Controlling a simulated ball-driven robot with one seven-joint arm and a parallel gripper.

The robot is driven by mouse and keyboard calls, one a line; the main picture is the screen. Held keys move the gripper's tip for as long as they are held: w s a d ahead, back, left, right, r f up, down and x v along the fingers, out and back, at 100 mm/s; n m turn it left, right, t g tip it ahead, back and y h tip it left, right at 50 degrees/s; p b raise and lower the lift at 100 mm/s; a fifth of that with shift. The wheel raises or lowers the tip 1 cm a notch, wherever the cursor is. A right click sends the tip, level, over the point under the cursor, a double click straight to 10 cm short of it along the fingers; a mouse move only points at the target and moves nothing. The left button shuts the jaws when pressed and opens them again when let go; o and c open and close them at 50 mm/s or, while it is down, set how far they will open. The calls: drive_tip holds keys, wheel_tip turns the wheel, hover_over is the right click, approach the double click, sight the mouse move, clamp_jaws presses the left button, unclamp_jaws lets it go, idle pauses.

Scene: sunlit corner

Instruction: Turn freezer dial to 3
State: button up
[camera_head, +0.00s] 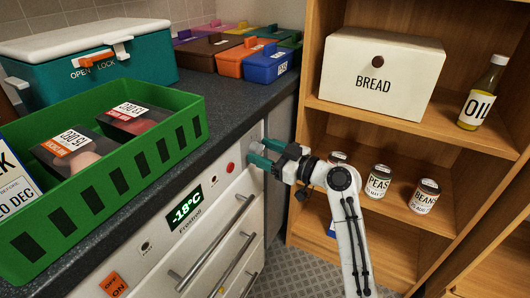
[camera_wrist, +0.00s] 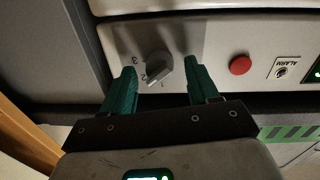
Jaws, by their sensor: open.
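The freezer dial (camera_wrist: 158,67) is a small grey knob on a grey plate in the wrist view. Figures 1, 2 and 3 run around its lower left side. Its lighter ridge slants down to the left, roughly toward 1 or 2; the exact setting is hard to read. My gripper (camera_wrist: 161,67) is open, with one teal finger on each side of the dial and visible gaps between. In the head view my gripper (camera_head: 260,153) is at the right end of the freezer's front panel (camera_head: 222,185), and its fingers largely hide the dial.
A red button (camera_wrist: 240,65) and an ALARM keyhole (camera_wrist: 282,72) sit right of the dial in the wrist view. The display (camera_head: 187,207) reads -18°C. Drawer handles (camera_head: 215,244) stick out below. Shelves with jars (camera_head: 378,183) stand to the right.

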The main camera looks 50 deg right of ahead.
drive_tip(key=shift+c, duration=0.2)
drive_tip(key=c, duration=1)
drive_tip(key=shift+m+p, duration=0.35)
drive_tip(key=shift+m, duration=0.05)
drive_tip(key=m+p, duration=0.3)
drive_tip(key=m, duration=0.1)
drive_tip(key=shift+r, duration=0.2)
drive_tip(key=m+p, duration=0.3)
drive_tip(key=m, duration=0.1)
drive_tip(key=shift+f+m+g+y+p, duration=0.1)
drive_tip(key=shift+m+g+y+p, duration=0.2)
drive_tip(key=shift+m+p, duration=0.1)
idle(0.4)
